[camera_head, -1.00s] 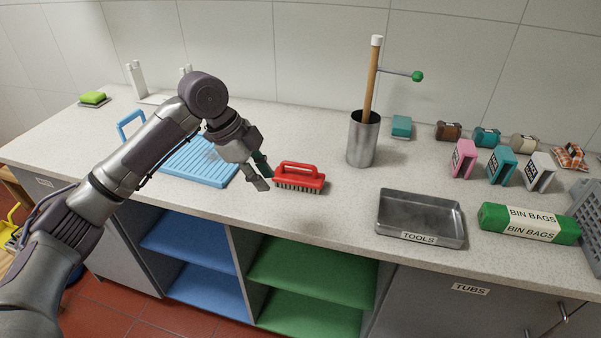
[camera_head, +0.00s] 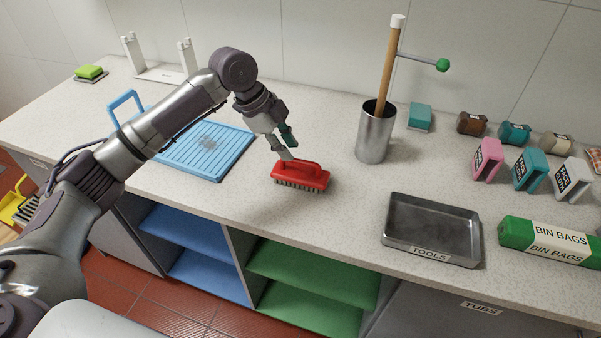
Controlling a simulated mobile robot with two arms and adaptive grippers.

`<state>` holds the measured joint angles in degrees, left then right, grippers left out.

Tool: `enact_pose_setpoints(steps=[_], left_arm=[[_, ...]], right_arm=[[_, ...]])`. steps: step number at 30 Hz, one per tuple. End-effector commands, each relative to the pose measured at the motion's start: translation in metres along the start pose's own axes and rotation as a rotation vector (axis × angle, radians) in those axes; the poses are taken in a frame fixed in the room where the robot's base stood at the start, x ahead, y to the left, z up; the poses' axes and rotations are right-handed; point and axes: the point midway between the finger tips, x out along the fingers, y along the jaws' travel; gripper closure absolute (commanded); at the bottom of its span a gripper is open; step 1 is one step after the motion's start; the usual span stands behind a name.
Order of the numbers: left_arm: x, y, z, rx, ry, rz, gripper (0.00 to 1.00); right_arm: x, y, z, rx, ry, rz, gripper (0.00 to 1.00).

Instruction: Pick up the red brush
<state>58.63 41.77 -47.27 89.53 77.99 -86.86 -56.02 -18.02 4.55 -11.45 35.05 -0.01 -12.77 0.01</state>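The red brush (camera_head: 301,180) lies bristles down on the speckled counter, its raised red handle on top, right of the blue drainer board. My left gripper (camera_head: 291,151) is just above and behind the left end of the brush handle, pointing down toward it. Its two fingers look apart, one greyish and one dark green, with nothing seen between them. Whether the nearer fingertip touches the handle cannot be told. My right gripper is not in view.
The blue ridged board (camera_head: 205,150) lies left of the brush. A metal cylinder (camera_head: 376,135) holding a wooden-handled tool stands behind right. A metal tools tray (camera_head: 432,250) lies to the right. The counter's front edge is close below the brush.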

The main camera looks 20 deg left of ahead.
Motion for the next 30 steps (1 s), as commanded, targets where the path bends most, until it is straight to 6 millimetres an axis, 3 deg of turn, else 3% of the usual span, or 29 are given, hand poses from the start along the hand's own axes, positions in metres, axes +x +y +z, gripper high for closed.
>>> enact_pose_setpoints(steps=[10,15,23,28,30], left_arm=[[0.034,0.0,-0.002,-0.002,-0.001,0.003,0.73],[0.056,0.0,-0.001,-0.001,0.0,0.002,0.73],[0.06,0.0,-0.001,0.001,-0.001,-0.001,0.73],[0.06,0.0,-0.001,0.0,-0.001,-0.001,0.98],[0.06,0.0,-0.001,0.0,-0.001,-0.001,1.0]], right_arm=[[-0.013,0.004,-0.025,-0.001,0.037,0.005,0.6],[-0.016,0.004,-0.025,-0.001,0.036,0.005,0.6],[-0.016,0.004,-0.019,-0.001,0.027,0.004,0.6],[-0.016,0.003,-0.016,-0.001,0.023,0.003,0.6],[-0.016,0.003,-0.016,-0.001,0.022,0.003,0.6]])
